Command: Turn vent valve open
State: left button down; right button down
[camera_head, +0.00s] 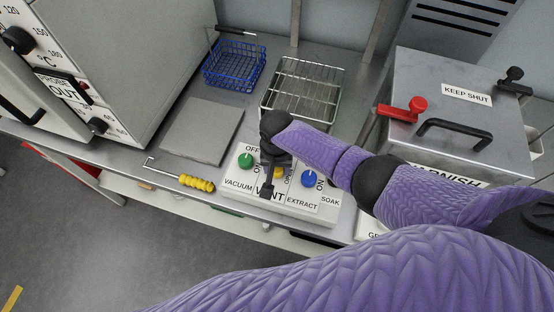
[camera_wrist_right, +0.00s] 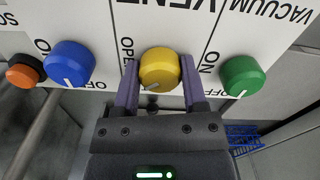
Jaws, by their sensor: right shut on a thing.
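The vent valve is a yellow knob (camera_wrist_right: 160,69) on a white panel (camera_wrist_right: 185,20), between the words OPEN and ON in the right wrist view. My right gripper (camera_wrist_right: 160,88) is shut on the yellow knob, one finger on each side. The knob's pale mark points toward the gripper's palm. In the head view my right gripper (camera_head: 267,188) reaches down over the VENT section of the panel and hides most of the knob; a bit of yellow (camera_head: 278,172) shows beside it. My left gripper is not in view.
A green VACUUM knob (camera_head: 245,160) and a blue EXTRACT knob (camera_head: 310,179) flank the vent knob closely. A yellow-handled hook (camera_head: 196,183) and grey plate (camera_head: 203,130) lie left. Blue and wire baskets (camera_head: 234,66) (camera_head: 300,88) stand behind. A box with a red lever (camera_head: 404,108) stands right.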

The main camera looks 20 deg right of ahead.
jog(key=m+p, duration=0.2)
jog(key=m, duration=0.3)
jog(key=shift+r, duration=0.1)
jog(key=shift+m, duration=0.7)
jog(key=shift+m+p, duration=0.3)
jog(key=shift+p, duration=0.05)
jog(key=shift+w, duration=0.1)
jog(key=shift+c, duration=0.7)
grip_release()
jog(key=shift+d, duration=0.1)
